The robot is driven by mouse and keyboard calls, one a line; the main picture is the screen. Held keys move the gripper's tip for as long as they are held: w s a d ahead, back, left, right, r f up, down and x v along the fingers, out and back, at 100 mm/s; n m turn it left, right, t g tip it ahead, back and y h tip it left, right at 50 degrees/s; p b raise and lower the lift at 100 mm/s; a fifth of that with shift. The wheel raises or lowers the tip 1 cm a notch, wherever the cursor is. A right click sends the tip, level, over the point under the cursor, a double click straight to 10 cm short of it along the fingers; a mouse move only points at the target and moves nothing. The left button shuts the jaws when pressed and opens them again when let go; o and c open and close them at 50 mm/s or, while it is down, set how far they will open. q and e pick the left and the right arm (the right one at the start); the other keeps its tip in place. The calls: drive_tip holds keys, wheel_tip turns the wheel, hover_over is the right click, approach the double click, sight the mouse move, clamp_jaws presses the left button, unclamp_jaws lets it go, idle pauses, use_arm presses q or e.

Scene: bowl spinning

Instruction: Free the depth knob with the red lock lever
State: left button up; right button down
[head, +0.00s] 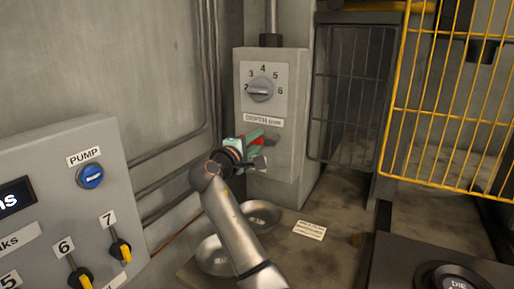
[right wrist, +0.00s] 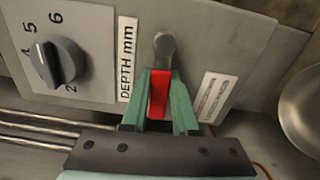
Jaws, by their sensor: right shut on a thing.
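Below the dial, under the "DEPTH mm" label (right wrist: 127,64), is the red lock lever (right wrist: 158,94) with a grey pivot end. My right gripper (right wrist: 160,100) has its green fingers on both sides of the red lever, shut on it. In the head view the right gripper (head: 252,147) partly hides the lever. My left gripper is not in view.
Metal bowls (head: 262,215) stand on the surface below the box. A panel with a blue PUMP knob (head: 90,176) and numbered yellow-tipped switches is at the left. A yellow mesh guard (head: 450,100) is at the right. Pipes run along the wall.

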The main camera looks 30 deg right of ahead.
drive_tip(key=shift+r+m, duration=0.25)
drive_tip(key=shift+m, duration=0.25)
drive_tip(key=shift+r, duration=0.1)
drive_tip(key=c, duration=0.7)
unclamp_jaws()
drive_tip(key=b+v, duration=0.2)
drive_tip(key=v, duration=1)
drive_tip(key=shift+s+a, duration=0.2)
